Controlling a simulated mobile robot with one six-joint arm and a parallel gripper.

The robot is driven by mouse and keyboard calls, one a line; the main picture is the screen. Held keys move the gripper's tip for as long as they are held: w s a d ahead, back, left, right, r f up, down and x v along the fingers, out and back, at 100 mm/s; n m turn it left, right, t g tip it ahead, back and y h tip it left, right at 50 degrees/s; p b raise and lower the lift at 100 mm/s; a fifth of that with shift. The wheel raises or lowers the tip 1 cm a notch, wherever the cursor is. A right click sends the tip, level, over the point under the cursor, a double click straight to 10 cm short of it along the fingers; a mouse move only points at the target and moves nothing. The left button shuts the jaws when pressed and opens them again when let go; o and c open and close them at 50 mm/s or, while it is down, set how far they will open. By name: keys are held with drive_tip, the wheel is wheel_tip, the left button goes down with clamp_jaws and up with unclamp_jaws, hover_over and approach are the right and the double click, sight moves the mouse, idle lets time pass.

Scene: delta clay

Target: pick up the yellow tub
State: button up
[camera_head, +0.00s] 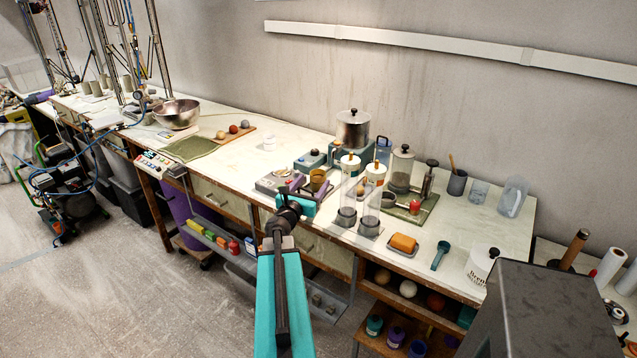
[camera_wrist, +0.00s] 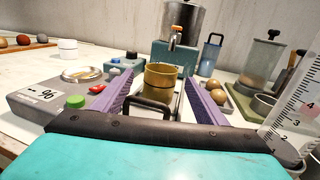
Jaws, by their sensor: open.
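The yellow tub (camera_wrist: 160,84) is a mustard-coloured cylinder in the middle of the wrist view, standing upright. In the head view the tub (camera_head: 317,178) shows small on the bench, just beyond my gripper (camera_head: 312,187). In the wrist view my gripper (camera_wrist: 159,88) is open and empty, with one purple finger on each side of the tub's line. The tub appears between or just past the fingertips; I cannot tell whether they reach it. A black loop handle (camera_wrist: 150,103) stands in front of the tub and hides part of its base.
A grey scale (camera_wrist: 50,105) with a round pan and green knob is at left. Behind the tub stands a metal urn (camera_wrist: 182,25) on a teal base.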

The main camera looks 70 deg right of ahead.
sight(315, 179)
drive_tip(key=shift+s+d+r+p, duration=0.15)
drive_tip(key=shift+d+p, duration=0.25)
drive_tip(key=shift+d, duration=0.4)
drive_tip(key=shift+d+r+p, duration=0.1)
drive_tip(key=shift+d+p, duration=0.25)
drive_tip(key=shift+d, duration=0.4)
drive_tip(key=shift+d+f, duration=0.15)
drive_tip(key=shift+d, duration=0.75)
drive_tip(key=c, duration=1.2)
drive_tip(key=shift+p, duration=0.3)
drive_tip(key=shift+r+p, duration=0.95)
drive_tip(key=shift+r, duration=0.8)
drive_tip(key=shift+s+a+r, duration=0.1)
drive_tip(key=shift+a+r, duration=0.05)
drive_tip(key=shift+a, duration=0.05)
drive_tip(key=s+a, duration=0.1)
drive_tip(key=a, duration=0.2)
drive_tip(key=s+a+p, duration=0.1)
drive_tip(key=a, duration=0.2)
drive_tip(key=s+a+r, duration=0.1)
drive_tip(key=a, duration=0.2)
drive_tip(key=shift+a, duration=0.4)
